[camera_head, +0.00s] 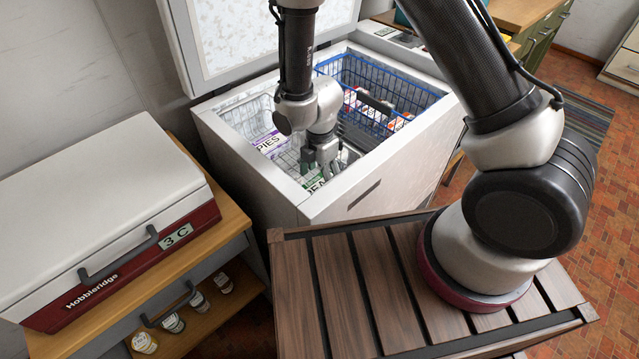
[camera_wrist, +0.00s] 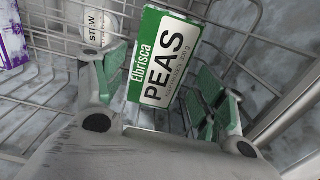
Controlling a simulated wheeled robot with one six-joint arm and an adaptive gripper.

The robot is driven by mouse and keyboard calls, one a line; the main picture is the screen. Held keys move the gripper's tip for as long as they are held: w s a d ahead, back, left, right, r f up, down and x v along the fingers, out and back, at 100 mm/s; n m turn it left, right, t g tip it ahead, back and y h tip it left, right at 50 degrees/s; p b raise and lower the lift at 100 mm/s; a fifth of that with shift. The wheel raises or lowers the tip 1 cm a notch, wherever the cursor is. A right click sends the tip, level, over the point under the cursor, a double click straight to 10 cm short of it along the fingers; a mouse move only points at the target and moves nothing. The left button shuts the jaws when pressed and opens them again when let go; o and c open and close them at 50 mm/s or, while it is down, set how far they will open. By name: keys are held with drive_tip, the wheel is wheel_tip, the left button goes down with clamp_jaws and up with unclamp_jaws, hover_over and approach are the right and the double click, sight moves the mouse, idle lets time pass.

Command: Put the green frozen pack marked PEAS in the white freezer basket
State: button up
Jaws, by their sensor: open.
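The green and white PEAS pack (camera_wrist: 168,62) shows in the wrist view between the two spread fingers of my gripper (camera_wrist: 160,88), its printed face toward the camera. My gripper is open; I cannot tell whether either finger touches the pack. In the head view my gripper (camera_head: 320,160) reaches down into the left part of the open freezer, partly hiding the PEAS pack (camera_head: 314,184). White basket wire (camera_head: 240,110) shows around this area, and pale wires (camera_wrist: 60,42) pass behind the pack in the wrist view. I cannot tell whether the pack is inside the basket.
A purple and white PIES box (camera_head: 270,143) lies left of my gripper. A white tub marked STEW (camera_wrist: 98,27) is left of the pack. A blue basket (camera_head: 385,85) with several packs stands to the right. The freezer's front wall (camera_head: 385,170) is close by.

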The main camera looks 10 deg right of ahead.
wheel_tip(320, 180, up, 8)
wheel_tip(320, 180, up, 9)
drive_tip(key=m, duration=0.5)
hover_over(320, 185)
drive_tip(key=w+d, duration=0.2)
drive_tip(key=d, duration=0.3)
drive_tip(key=s+d+r+m+t, duration=0.2)
drive_tip(key=d+r+m, duration=0.4)
drive_tip(key=r, duration=0.4)
drive_tip(key=s+d+r+m+t, duration=0.2)
drive_tip(key=s+d+r+m, duration=1)
drive_tip(key=s+d, duration=0.3)
drive_tip(key=shift+r+m, duration=0.35)
drive_tip(key=shift+m, duration=0.55)
drive_tip(key=shift+d, duration=0.1)
